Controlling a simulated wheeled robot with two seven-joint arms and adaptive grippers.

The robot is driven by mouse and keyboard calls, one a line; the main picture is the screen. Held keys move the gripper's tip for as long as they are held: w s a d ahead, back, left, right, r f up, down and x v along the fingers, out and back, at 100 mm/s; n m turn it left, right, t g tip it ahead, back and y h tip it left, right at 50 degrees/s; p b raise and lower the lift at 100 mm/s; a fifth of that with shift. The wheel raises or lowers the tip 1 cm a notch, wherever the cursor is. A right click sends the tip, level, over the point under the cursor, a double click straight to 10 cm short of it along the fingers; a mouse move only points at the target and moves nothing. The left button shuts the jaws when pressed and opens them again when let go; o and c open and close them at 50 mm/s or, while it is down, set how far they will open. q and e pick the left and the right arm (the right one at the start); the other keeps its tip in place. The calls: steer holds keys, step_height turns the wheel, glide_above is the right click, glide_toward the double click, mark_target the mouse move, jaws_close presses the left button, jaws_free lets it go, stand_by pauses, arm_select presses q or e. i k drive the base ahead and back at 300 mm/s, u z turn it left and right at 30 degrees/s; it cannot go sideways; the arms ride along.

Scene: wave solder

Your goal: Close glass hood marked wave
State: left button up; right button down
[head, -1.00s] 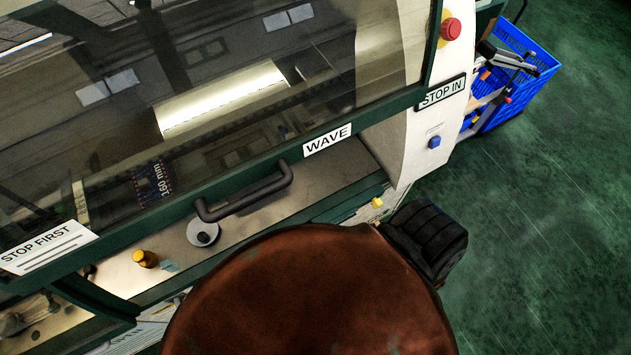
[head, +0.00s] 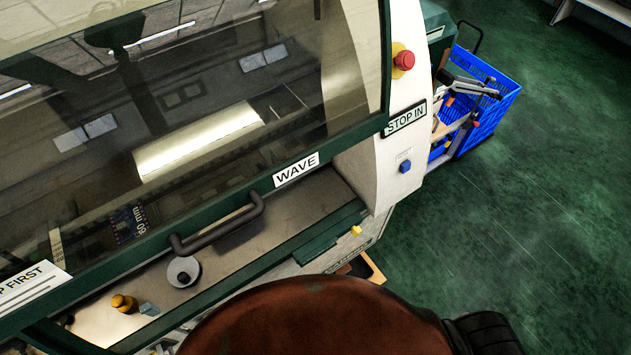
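The glass hood (head: 200,110) with a green frame fills the upper left of the head view. It bears a white label reading WAVE (head: 297,169) on its lower frame. A dark bar handle (head: 218,231) sits on that lower frame, left of the label. The hood's lower edge stands apart from the machine's grey deck (head: 260,248), and a gap shows below it. Neither of my grippers is in view.
A grey disc (head: 183,271) and brass-coloured pieces (head: 124,303) are on the deck. A blue crate (head: 480,95) stands beyond; green floor at right is clear.

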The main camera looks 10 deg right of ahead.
mark_target(34, 294)
steer(key=z, duration=1.15)
steer(key=k, duration=1.15)
steer(key=u, duration=1.2)
